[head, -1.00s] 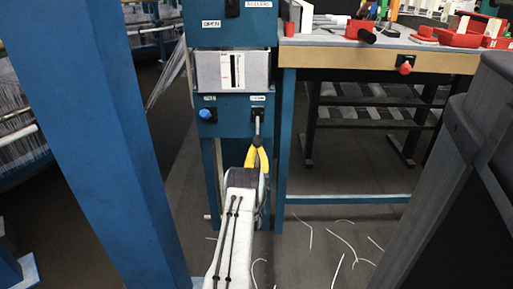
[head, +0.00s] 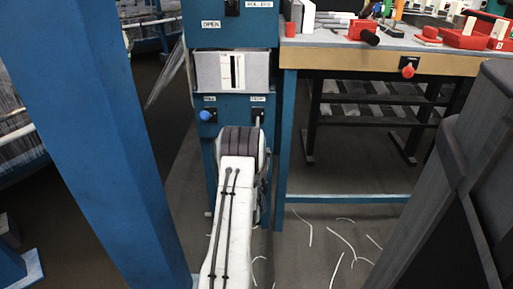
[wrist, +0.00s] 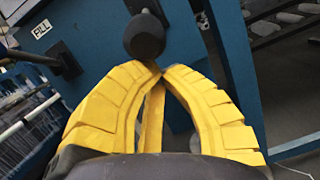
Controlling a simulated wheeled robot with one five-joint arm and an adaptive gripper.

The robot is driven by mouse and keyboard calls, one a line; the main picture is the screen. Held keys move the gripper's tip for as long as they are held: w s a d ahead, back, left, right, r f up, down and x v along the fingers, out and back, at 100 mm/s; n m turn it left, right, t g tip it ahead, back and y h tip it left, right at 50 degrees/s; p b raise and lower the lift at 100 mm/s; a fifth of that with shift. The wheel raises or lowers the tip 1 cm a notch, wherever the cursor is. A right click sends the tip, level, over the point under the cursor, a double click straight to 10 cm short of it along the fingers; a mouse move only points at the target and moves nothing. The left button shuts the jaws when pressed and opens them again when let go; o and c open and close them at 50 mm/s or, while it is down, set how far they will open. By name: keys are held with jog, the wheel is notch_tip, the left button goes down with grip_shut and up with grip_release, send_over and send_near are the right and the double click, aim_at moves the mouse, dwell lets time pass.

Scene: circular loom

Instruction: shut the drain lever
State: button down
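On the blue panel, a lever (head: 259,119) with a grey shaft hangs below a small white label on the right side. The label is too small to read surely, and my arm covers the lever's lower part. In the wrist view a dark rounded knob (wrist: 146,36), probably the lever's end, sits just beyond my fingertips. My gripper (wrist: 156,70) has yellow fingers whose tips come together, with nothing seen between them. The tips are close to the knob; whether they touch it I cannot tell. In the head view my own arm hides the gripper.
A blue knob (head: 206,115) sits left of the lever; a label reading "FILL" (wrist: 41,28) shows in the wrist view. A workbench (head: 370,62) with red tools stands right. A blue post (head: 90,130) is near on the left, a dark grey structure (head: 450,180) near right.

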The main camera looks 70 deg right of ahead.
jog(key=r+y, duration=0.1)
jog(key=y, duration=0.1)
jog(key=a+r+g+y+p, duration=0.1)
jog(key=y, duration=0.1)
jog(key=r+y+p, duration=0.1)
jog(key=r+y, duration=0.1)
jog(key=shift+s+a+g, duration=0.15)
jog(key=shift+s+g, duration=0.15)
jog(key=r+y+p, duration=0.3)
jog(key=p, duration=0.1)
jog(key=shift+s+a+g, duration=0.15)
jog(key=shift+a+g, duration=0.1)
jog(key=shift+g, duration=0.15)
jog(key=shift+d+r+p, duration=0.1)
jog(key=shift+r+p, duration=0.35)
jog(key=shift+r, duration=0.35)
jog(key=shift+d+r, duration=0.1)
jog(key=shift+r, duration=0.25)
